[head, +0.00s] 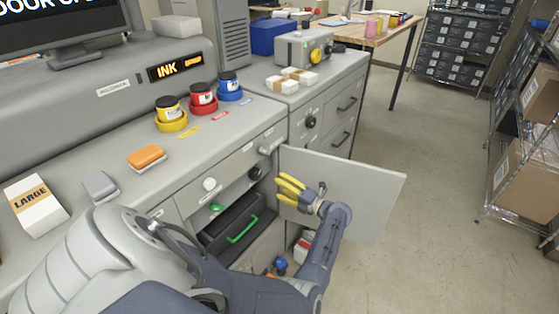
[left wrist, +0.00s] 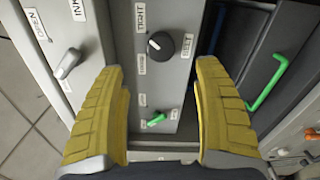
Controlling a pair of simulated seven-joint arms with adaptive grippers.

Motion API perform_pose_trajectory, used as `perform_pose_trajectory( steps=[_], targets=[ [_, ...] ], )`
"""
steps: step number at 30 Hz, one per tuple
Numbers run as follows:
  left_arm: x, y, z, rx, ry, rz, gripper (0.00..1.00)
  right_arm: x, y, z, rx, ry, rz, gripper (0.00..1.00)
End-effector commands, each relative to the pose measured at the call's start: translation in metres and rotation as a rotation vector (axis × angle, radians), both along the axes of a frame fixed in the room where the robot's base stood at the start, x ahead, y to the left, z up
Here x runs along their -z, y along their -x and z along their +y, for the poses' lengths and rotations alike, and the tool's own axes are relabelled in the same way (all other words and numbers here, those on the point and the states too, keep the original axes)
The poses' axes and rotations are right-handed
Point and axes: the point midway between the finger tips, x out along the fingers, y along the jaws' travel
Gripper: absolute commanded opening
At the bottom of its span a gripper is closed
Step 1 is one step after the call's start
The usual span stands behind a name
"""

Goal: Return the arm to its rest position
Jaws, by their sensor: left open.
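My left gripper (head: 281,188), with yellow fingers, is in the head view in front of the open grey cabinet door (head: 372,192). Its fingers point left toward the machine's open front, and I cannot tell whether they touch the door. In the left wrist view the two fingers (left wrist: 160,75) are spread with nothing between them. Beyond them are a grey panel with a black knob (left wrist: 160,45) and a small green switch (left wrist: 155,119). A dark drawer unit (head: 222,238) with a green handle (head: 242,231) sits inside the opening. My right gripper is not in view.
Yellow (head: 170,112), red (head: 203,98) and blue (head: 229,85) ink jars stand in matching holders on the counter. An orange-topped block (head: 147,157) and a box marked LARGE (head: 36,207) lie at left. Open floor (head: 430,160) extends right toward shelving (head: 487,130).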

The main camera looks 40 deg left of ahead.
Motion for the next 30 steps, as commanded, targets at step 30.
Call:
perform_pose_trajectory(
  steps=[30],
  targets=[
    [0.237,-0.015,-0.157,1.132,-0.512,1.111,0.69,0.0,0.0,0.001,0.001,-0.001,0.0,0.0]
  ],
)
